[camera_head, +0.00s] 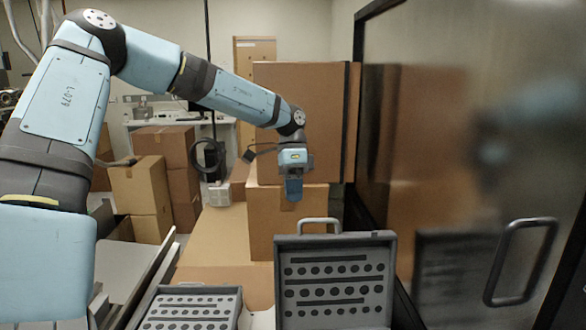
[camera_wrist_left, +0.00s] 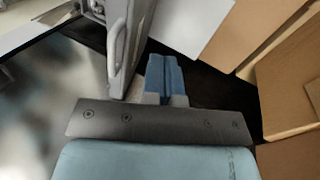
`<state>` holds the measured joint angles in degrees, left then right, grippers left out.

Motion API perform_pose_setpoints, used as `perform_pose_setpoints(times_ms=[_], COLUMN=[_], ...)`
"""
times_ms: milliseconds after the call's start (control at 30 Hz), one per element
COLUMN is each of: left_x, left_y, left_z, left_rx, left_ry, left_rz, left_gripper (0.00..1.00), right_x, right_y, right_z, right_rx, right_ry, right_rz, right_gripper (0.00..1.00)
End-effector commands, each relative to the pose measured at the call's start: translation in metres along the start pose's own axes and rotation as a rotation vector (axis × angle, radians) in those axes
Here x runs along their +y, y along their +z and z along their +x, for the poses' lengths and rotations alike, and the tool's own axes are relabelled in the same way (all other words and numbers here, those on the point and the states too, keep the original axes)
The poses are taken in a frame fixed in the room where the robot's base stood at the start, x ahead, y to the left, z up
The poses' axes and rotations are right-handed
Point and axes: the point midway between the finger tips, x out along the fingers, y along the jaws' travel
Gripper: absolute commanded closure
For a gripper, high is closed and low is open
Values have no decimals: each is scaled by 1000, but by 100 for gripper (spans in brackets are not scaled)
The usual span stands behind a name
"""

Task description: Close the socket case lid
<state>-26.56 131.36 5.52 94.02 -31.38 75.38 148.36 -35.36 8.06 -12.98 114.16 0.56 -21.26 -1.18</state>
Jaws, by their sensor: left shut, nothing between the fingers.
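The socket case lid (camera_head: 284,268) is a grey upright panel at the bottom centre of the head view, with rows of dark round holes and slots facing me. A pale handle (camera_head: 319,221) sits on its top edge. The lid (camera_wrist_left: 127,65) also shows edge-on in the left wrist view, beside the fingers. The case base is not clearly seen; the picture's lower edge cuts it off. My left gripper (camera_head: 293,190) hangs fingers down above and behind the lid. Its blue fingers (camera_wrist_left: 165,75) are together and empty, just apart from the lid. My right gripper is out of view.
A second grey holed panel (camera_head: 190,291) lies at lower left. Cardboard boxes (camera_head: 270,215) stand behind the lid, with more boxes (camera_head: 140,190) at left. A glossy dark door or panel with a handle (camera_head: 520,262) closes off the right side.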

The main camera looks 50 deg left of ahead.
Motion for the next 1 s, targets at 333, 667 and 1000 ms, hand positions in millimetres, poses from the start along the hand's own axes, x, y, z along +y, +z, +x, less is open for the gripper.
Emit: perform_pose_setpoints(times_ms=[333,667,1000], left_x=[30,37,36], left_y=[0,0,1], left_z=[35,40,39], left_rx=[0,1,1], left_ry=[1,-1,-7], left_rz=[2,-1,0], left_gripper=[100,100,100], right_x=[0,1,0], right_y=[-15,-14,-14], right_z=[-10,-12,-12], right_rx=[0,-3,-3], right_ry=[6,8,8], right_rz=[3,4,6], right_gripper=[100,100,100])
